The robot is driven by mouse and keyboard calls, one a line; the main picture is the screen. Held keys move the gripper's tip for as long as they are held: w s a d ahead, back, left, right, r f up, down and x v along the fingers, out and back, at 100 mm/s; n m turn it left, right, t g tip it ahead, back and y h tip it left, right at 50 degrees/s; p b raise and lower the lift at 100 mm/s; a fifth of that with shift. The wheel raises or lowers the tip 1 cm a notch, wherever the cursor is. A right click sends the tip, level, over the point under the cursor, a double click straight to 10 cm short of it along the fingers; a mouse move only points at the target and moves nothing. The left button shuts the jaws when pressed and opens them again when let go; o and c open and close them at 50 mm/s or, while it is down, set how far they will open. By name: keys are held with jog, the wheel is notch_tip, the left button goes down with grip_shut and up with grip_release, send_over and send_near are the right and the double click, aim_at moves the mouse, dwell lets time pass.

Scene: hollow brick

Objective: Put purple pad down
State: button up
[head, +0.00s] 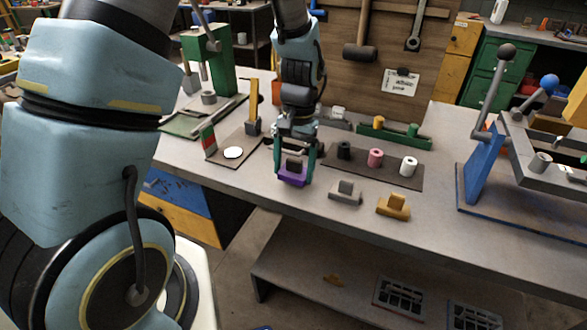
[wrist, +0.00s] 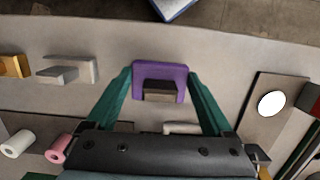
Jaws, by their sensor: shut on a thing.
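The purple pad (head: 292,177) is a block with a dark brown raised piece on it. It shows in the head view at the front part of the workbench (head: 240,175). My gripper (head: 294,172) points down with its green fingers on either side of the pad, shut on it. In the wrist view the pad (wrist: 160,72) sits between the two fingertips (wrist: 160,88). I cannot tell whether its underside touches the bench.
A grey pad (head: 345,192) and an orange pad (head: 393,207) stand to the right. Behind them a dark mat holds a black, a pink (head: 375,158) and a white roll (head: 408,166). A board with a white disc (head: 233,152) lies left. The bench's front edge is close.

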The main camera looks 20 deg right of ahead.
jog(key=shift+f, duration=0.7)
jog(key=shift+f, duration=0.2)
jog(key=o, duration=1.5)
jog(key=shift+r, duration=0.15)
notch_tip(320, 180, up, 12)
jog(key=w+d+b, duration=0.1)
jog(key=b, duration=0.2)
jog(key=a+f+n+t+h, duration=0.1)
jog(key=a+n, duration=0.6)
jog(key=a, duration=1.9)
jog(key=shift+w+f+t, duration=0.25)
jog(key=shift+f+t, duration=0.15)
jog(key=shift+t, duration=0.5)
